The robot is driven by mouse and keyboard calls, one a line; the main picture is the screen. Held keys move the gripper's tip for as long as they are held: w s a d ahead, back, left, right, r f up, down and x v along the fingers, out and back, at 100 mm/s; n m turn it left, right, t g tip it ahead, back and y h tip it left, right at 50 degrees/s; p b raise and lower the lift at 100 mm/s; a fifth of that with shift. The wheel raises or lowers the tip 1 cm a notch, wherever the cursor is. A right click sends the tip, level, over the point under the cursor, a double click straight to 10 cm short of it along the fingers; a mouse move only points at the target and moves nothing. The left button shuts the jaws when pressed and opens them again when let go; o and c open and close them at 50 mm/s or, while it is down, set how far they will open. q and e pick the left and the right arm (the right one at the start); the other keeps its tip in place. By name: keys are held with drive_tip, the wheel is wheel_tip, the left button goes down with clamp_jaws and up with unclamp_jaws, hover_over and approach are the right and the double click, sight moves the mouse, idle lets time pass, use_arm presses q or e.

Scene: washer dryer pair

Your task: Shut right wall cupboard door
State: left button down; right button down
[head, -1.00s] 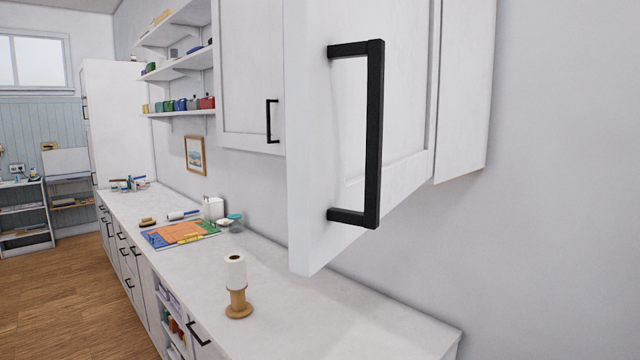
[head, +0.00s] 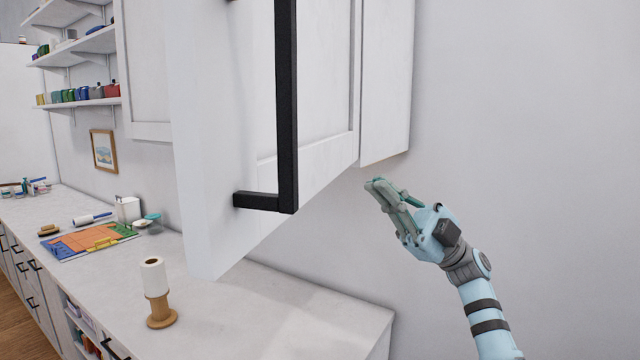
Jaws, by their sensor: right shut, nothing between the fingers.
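The right wall cupboard door (head: 225,130) is white and stands open, swung out toward me. Its black bar handle (head: 286,110) is close to my view, and its top is cut off by the frame edge. The cupboard's side (head: 386,85) shows to the right behind the door. My right gripper (head: 372,186) is shut and empty, just below and in front of the cupboard's lower edge, right of the door's bottom edge. I see no clear contact between it and the door. My left gripper is not in view.
A colourful board (head: 90,241) and small items lie further back. Shelves (head: 85,45) hang at the left. The wall at the right is bare.

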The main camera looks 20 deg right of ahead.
drive_tip(key=s+a+r+n+g+h, duration=0.2)
drive_tip(key=s+r+n+g+h, duration=0.25)
drive_tip(key=s, duration=0.55)
drive_tip(key=s+a+r+n+g+h, duration=0.1)
drive_tip(key=s+r+n+g+h, duration=0.3)
drive_tip(key=s, duration=0.5)
approach(254, 185)
drive_tip(key=s+a, duration=0.2)
drive_tip(key=a, duration=0.2)
drive_tip(key=shift+w+a+n+t, duration=0.25)
drive_tip(key=shift+w+t, duration=0.1)
drive_tip(key=shift+w, duration=0.1)
drive_tip(key=shift+s, duration=0.1)
